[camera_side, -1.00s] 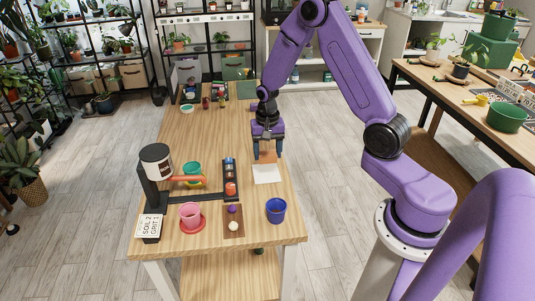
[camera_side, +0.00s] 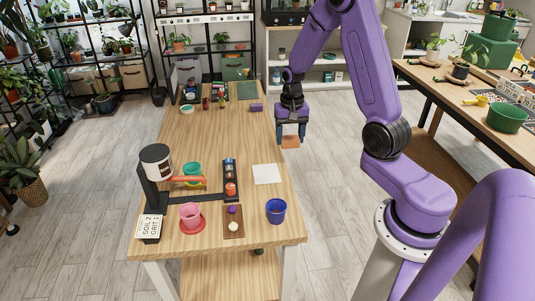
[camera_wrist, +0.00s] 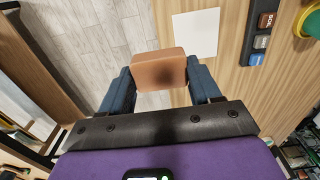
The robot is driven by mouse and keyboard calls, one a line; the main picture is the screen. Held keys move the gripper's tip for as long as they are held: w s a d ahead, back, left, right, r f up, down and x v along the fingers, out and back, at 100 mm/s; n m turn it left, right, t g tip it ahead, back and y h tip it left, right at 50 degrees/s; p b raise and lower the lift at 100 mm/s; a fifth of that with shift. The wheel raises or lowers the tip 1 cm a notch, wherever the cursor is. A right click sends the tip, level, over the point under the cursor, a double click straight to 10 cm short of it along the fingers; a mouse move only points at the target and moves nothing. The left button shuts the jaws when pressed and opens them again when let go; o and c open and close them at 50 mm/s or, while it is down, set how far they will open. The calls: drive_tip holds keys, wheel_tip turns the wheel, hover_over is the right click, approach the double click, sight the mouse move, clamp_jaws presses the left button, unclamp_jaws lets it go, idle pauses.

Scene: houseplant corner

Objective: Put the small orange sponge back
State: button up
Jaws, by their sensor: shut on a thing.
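The small orange sponge (camera_side: 290,141) is held between the fingers of my gripper (camera_side: 291,137). In the side view it hangs in the air at or just past the right edge of the wooden table (camera_side: 218,135). In the wrist view the sponge (camera_wrist: 159,69) sits between the two blue fingers of my gripper (camera_wrist: 157,82), which touch its sides. Floor shows behind part of it, and the table edge runs close by. A white sheet (camera_side: 267,174) lies flat and bare on the table, lower left of the gripper in the side view.
A purple block (camera_side: 256,107) lies near the table's right edge. A blue pot (camera_side: 276,210), a pink pot (camera_side: 190,214) and a black stand with a white cup (camera_side: 157,161) occupy the near end. The table's middle is clear.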

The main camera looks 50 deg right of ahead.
drive_tip(key=w+d+f, duration=0.1)
drive_tip(key=w+f, duration=0.2)
drive_tip(key=w, duration=0.1)
drive_tip(key=w+d+f, duration=0.2)
drive_tip(key=w+f, duration=0.1)
drive_tip(key=w, duration=0.1)
drive_tip(key=w+d+f, duration=0.1)
drive_tip(key=w+f, duration=0.2)
drive_tip(key=shift+w+d, duration=0.3)
drive_tip(key=shift+w, duration=0.1)
drive_tip(key=shift+w+f, duration=0.15)
drive_tip(key=shift+f, duration=1.7)
drive_tip(key=shift+f, duration=0.15)
drive_tip(key=o, duration=1.1)
